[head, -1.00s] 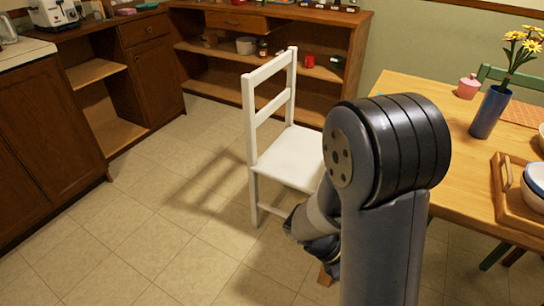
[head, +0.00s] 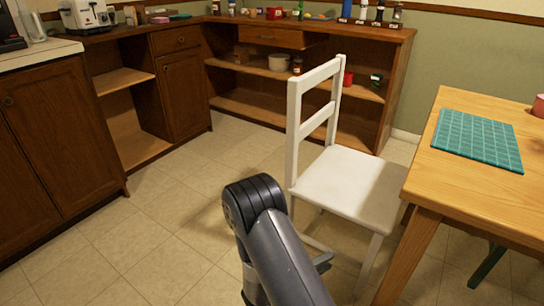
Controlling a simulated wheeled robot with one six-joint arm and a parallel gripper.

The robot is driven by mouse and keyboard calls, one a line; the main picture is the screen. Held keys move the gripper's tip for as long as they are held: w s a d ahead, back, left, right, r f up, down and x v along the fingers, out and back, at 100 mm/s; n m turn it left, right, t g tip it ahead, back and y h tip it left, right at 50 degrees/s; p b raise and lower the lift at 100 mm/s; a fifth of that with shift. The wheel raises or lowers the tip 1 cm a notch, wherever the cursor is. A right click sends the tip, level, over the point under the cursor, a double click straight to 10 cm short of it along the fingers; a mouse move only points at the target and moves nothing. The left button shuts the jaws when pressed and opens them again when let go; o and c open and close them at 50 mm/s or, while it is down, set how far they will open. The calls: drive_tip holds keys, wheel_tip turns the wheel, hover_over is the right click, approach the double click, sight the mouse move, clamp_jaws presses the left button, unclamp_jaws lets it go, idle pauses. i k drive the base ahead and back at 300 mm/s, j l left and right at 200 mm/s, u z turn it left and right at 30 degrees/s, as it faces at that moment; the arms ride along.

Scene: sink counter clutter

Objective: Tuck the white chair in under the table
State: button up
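The white chair (head: 345,190) stands upright on the tiled floor, left of the wooden table (head: 455,185). Its slatted back is on its left side and its seat extends toward the table. The right edge of the seat comes close to the table's left edge and corner leg; I cannot tell whether any of it is under the top. My arm crosses the lower middle of the head view. Part of my gripper (head: 318,258) shows low beside the chair's front legs, mostly hidden behind my arm. Its fingers and any contact with the chair cannot be made out.
A teal gridded mat (head: 478,139) lies on the table, with a pink pot (head: 538,106) at the right edge. Brown cabinets (head: 60,140) line the left, and an open shelf unit (head: 290,105) stands behind the chair. The floor at left (head: 150,220) is clear.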

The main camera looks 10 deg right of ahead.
sight(364, 189)
drive_tip(key=i+j+u, duration=0.2)
drive_tip(key=i, duration=0.25)
drive_tip(key=i+j+u, duration=0.2)
drive_tip(key=i, duration=0.3)
drive_tip(key=i+j+u, duration=0.1)
drive_tip(key=i+u, duration=0.15)
drive_tip(key=i, duration=0.2)
drive_tip(key=i+z, duration=0.3)
drive_tip(key=z, duration=0.15)
drive_tip(key=i+j+z, duration=0.2)
drive_tip(key=z, duration=0.25)
drive_tip(key=i+j+z, duration=0.25)
drive_tip(key=z, duration=0.2)
drive_tip(key=i+j+z, duration=0.2)
drive_tip(key=j+z, duration=0.25)
drive_tip(key=i+j+z, duration=0.1)
drive_tip(key=j+z, duration=0.15)
drive_tip(key=z, duration=0.2)
drive_tip(key=j+z, duration=0.45)
drive_tip(key=i, duration=0.05)
